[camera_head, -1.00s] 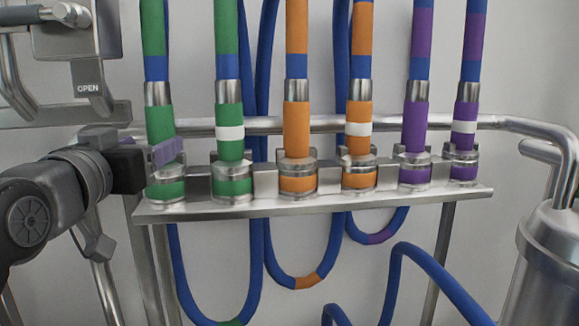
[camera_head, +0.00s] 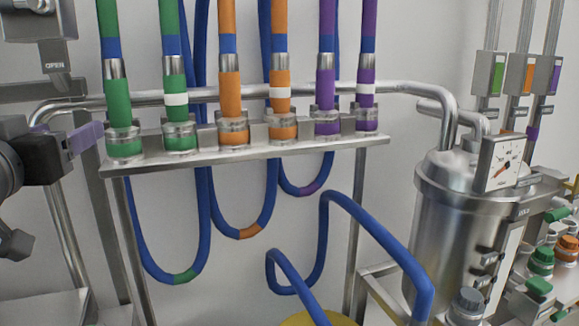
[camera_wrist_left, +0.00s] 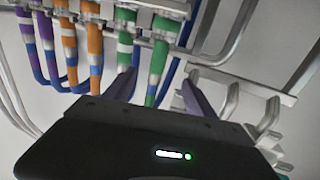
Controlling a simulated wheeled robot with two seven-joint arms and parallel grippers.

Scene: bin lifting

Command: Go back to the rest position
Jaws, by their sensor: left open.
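My left gripper (camera_head: 84,137) comes in at the left edge of the head view, with its purple-grey finger beside the leftmost green hose end (camera_head: 118,110). It is open and holds nothing. A gap of bare wall and pipe shows between the finger and that hose. In the left wrist view the gripper's two fingers (camera_wrist_left: 160,95) stand apart, with green hoses (camera_wrist_left: 158,62) beyond them. My right gripper is not in the head view.
A steel rack (camera_head: 250,153) holds green, orange and purple hose ends in a row. Blue hoses loop below it. A steel tank (camera_head: 450,220) with a gauge (camera_head: 502,162) stands at right, near colored valves (camera_head: 541,262). A yellow object (camera_head: 318,319) shows at the bottom.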

